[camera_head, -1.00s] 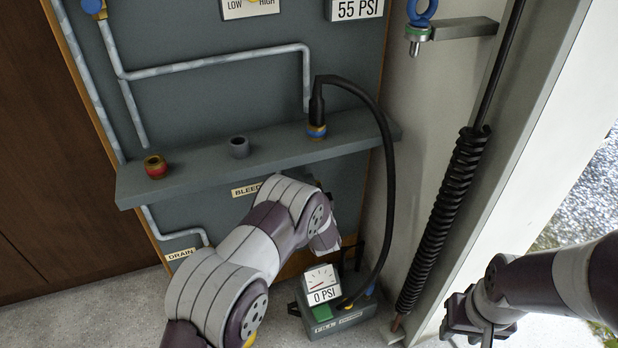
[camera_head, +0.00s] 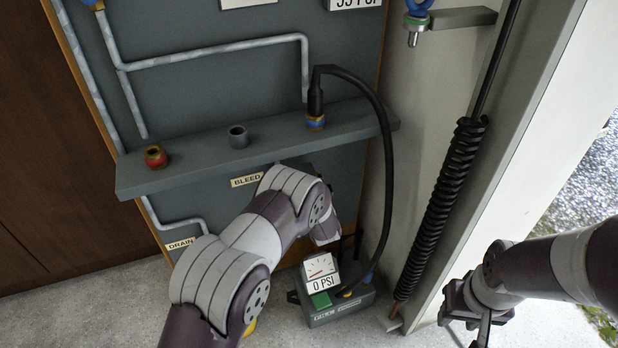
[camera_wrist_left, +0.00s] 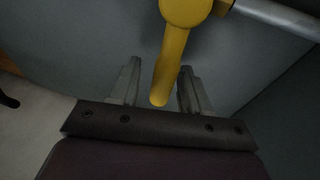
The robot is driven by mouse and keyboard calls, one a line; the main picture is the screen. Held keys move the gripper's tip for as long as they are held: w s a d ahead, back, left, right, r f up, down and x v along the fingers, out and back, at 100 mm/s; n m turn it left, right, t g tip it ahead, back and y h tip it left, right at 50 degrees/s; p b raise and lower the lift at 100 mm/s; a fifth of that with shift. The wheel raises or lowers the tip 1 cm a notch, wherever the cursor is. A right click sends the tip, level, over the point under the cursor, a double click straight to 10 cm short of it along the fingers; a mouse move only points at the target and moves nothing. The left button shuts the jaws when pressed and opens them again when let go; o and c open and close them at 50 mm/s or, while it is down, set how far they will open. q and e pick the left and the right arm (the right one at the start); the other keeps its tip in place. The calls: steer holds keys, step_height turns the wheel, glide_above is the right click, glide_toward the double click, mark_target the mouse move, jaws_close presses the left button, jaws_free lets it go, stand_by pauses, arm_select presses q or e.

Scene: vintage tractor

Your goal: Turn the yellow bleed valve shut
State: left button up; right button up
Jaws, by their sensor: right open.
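The yellow bleed valve (camera_wrist_left: 178,48) shows in the left wrist view, its lever hanging down from a round hub. My left gripper (camera_wrist_left: 159,68) is open, with one finger on each side of the lever's lower end. A gap shows between the lever and each finger. In the head view my left arm hides the valve and the left fingers, below the BLEED label (camera_head: 246,181). My right gripper (camera_head: 468,328) is open at the lower right, away from the panel, its fingertips partly cut off by the frame's bottom.
A grey shelf (camera_head: 200,168) with a red port (camera_head: 155,157) and a grey port (camera_head: 238,137) juts out above my left arm. A black hose (camera_head: 386,150) loops down to a gauge box (camera_head: 335,306) on the floor. A coiled black spring (camera_head: 450,195) stands to the right.

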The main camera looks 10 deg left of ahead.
arm_select(q)
steer(key=shift+r, duration=0.1)
steer(key=shift+s+d+r, duration=0.15)
steer(key=shift+s, duration=0.2)
steer(key=p+v, duration=0.3)
steer(key=v, duration=0.9)
steer(key=shift+p, duration=0.35)
